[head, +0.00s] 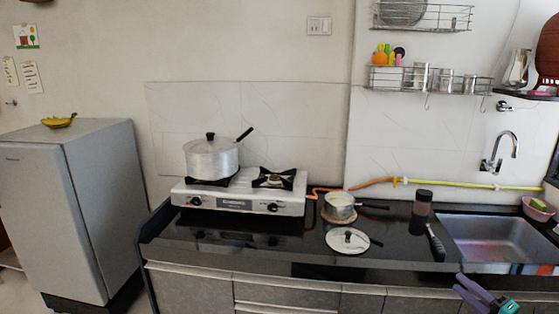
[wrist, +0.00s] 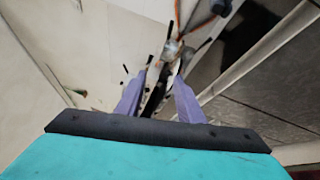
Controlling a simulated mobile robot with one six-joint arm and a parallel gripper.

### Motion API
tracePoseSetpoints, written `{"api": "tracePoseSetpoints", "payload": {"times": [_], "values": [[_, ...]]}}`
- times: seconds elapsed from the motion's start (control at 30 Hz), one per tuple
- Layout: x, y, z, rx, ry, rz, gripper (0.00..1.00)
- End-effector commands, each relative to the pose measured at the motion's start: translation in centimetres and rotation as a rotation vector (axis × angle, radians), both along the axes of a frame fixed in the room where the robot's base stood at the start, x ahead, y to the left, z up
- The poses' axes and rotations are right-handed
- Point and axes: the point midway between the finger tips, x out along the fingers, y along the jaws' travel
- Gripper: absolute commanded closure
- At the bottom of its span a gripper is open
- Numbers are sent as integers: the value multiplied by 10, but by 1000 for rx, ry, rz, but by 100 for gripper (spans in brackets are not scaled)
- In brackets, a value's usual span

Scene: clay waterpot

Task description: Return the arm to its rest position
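My gripper (head: 462,285) has purple fingers and a teal body. It shows at the bottom right of the head view, in front of the counter's front edge and below the sink. In the wrist view my gripper (wrist: 164,72) has its two fingers spread with a gap between them, and I see nothing held. The wrist view is tilted and shows the counter and cabinet fronts beyond the fingers. Most of my arm is out of the head view.
The black counter (head: 290,247) holds a stove (head: 240,201) with a lidded pot (head: 211,160), a small saucepan (head: 340,207), a loose lid (head: 347,240), a dark jar (head: 422,205) and a sink (head: 500,237). A fridge (head: 70,200) stands left. A brown rounded vessel (head: 548,50) is upper right.

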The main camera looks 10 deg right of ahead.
Motion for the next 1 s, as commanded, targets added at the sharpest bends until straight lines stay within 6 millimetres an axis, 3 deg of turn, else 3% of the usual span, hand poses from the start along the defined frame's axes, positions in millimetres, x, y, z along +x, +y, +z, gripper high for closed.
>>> {"api": "tracePoseSetpoints", "payload": {"times": [0.37, 0.6, 1.0], "values": [[54, 54, -18, 26, 10, 108, 66], [105, 124, -43, 64, 26, 228, 66], [171, 247, -75, 165, 23, 368, 66]]}}
